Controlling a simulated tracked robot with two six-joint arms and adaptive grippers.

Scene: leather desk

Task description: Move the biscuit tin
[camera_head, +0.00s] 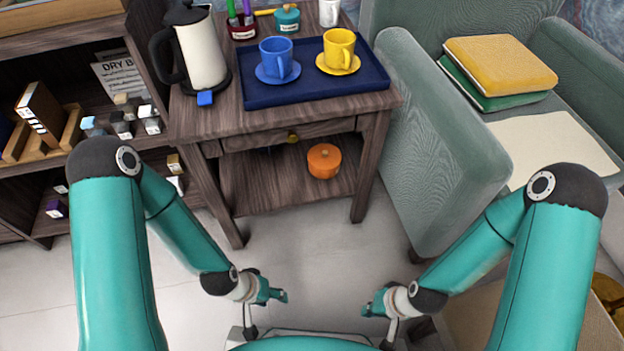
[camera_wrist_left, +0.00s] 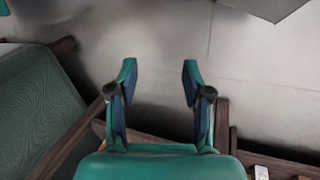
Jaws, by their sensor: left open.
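An orange round lidded container with a small knob (camera_head: 323,161), which looks like the biscuit tin, sits on the lower shelf of the wooden side table. My left gripper (camera_head: 276,294) is in front of and below it, well apart, over the pale floor. The left wrist view shows this gripper (camera_wrist_left: 160,76) open and empty, its two fingers spread. My right gripper (camera_head: 374,305) is to the right at a similar height, also away from the container. Its fingers are too small and edge-on to tell their opening.
The side table (camera_head: 386,98) bears a blue tray (camera_head: 364,82) with blue (camera_head: 275,58) and yellow (camera_head: 339,48) cups, and a kettle (camera_head: 200,45). Its legs flank the lower shelf (camera_head: 270,188). A green armchair (camera_head: 440,150) stands right, a bookcase (camera_head: 150,65) left. The floor (camera_head: 310,245) between is clear.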

